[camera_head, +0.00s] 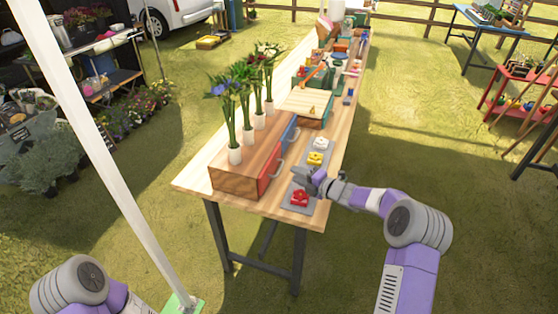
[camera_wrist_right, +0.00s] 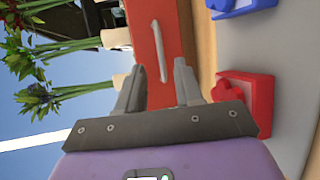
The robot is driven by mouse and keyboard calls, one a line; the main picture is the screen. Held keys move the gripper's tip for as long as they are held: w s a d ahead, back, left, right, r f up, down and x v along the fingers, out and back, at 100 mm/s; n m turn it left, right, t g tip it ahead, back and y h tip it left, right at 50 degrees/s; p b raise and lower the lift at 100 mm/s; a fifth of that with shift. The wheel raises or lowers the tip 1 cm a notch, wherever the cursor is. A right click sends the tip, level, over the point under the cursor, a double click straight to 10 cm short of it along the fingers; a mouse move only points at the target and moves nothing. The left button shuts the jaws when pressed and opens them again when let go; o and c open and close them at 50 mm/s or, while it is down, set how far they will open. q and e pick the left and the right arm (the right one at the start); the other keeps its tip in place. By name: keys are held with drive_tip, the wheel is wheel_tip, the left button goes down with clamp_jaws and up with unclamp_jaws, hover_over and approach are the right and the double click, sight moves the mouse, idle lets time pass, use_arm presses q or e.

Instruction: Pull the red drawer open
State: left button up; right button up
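The red drawer (camera_head: 266,182) is the near drawer in the wooden cabinet (camera_head: 233,181) on the table, and it looks closed. Its upright silver handle (camera_head: 278,169) faces right. My right gripper (camera_head: 310,179) is just right of the handle, above a grey tray. In the right wrist view, the two fingers (camera_wrist_right: 157,82) are spread apart and empty. The drawer's red front (camera_wrist_right: 147,70) and its handle (camera_wrist_right: 160,50) are ahead of them, with the handle lined up with the gap and not gripped. My left gripper is out of view; only part of the left arm shows.
Several flower vases (camera_head: 235,155) stand on the cabinet. A blue drawer (camera_head: 290,132) is beyond the red one. The grey tray (camera_head: 296,207) holds a red flower piece (camera_head: 299,198) and a yellow one (camera_head: 315,158) close to my right gripper. Wooden table (camera_head: 195,182) edges surround the cabinet.

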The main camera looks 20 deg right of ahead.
drive_tip(key=shift+b+x, duration=0.5)
drive_tip(key=shift+x, duration=2.95)
drive_tip(key=shift+s+a, duration=0.1)
drive_tip(key=shift+a, duration=0.05)
drive_tip(key=shift+c, duration=0.3)
clamp_jaws()
